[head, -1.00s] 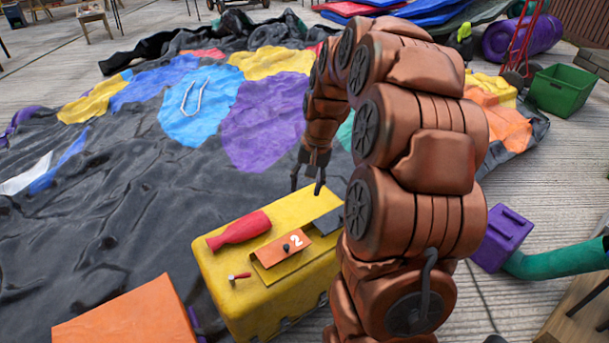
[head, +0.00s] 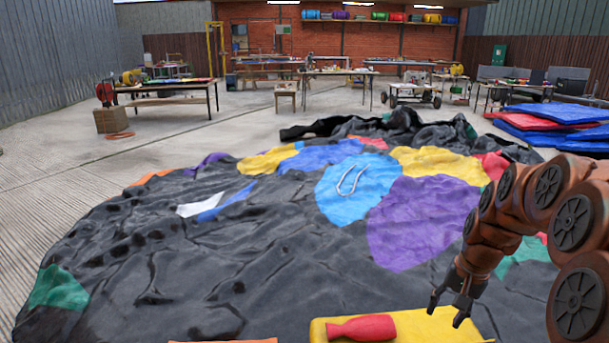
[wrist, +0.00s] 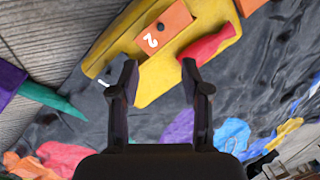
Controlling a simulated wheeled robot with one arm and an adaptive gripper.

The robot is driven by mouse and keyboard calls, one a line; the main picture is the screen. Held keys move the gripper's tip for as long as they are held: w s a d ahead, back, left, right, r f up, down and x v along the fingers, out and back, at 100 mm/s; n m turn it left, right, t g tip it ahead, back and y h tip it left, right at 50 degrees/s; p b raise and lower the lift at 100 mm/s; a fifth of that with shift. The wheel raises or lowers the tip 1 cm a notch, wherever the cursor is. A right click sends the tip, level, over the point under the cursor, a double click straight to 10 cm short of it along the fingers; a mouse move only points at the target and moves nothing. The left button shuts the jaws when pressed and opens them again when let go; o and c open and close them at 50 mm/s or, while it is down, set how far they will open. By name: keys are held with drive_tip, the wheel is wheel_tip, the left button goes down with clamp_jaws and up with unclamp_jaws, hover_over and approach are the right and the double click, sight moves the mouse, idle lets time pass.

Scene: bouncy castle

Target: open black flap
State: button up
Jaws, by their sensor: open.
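The yellow box (head: 430,328) shows only as a top edge at the bottom of the head view. More of it shows in the wrist view (wrist: 148,88). On it are an orange panel (wrist: 166,25) marked 2 and a red bottle-shaped piece (wrist: 208,44). I cannot make out the black flap now; in the head view it lies below the frame, and in the wrist view my left finger may cover it. My gripper (head: 447,308) is open and empty, above the box's right part. In the wrist view, its fingers (wrist: 158,75) stand apart over the yellow surface.
A crumpled black sheet (head: 190,270) with coloured patches covers the floor beyond the box. A white looped cord (head: 350,180) lies on its blue patch. Mats (head: 555,118) are stacked at the right. Tables (head: 165,95) stand further back. Bare floor is at the left.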

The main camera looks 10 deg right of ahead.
drive_tip(key=s+a+r+n+g, duration=0.15)
drive_tip(key=s+a+n, duration=0.25)
drive_tip(key=s+a, duration=0.7)
drive_tip(key=s+a+f+n+g+h, duration=0.15)
drive_tip(key=s+a+n, duration=0.35)
drive_tip(key=s, duration=0.9)
wheel_tip(320, 180, up, 27)
drive_tip(key=a+m+p, duration=0.1)
drive_tip(key=p, duration=2.4)
drive_tip(key=shift+s, duration=0.4)
drive_tip(key=shift+a+f, duration=0.1)
drive_tip(key=shift+c, duration=0.5)
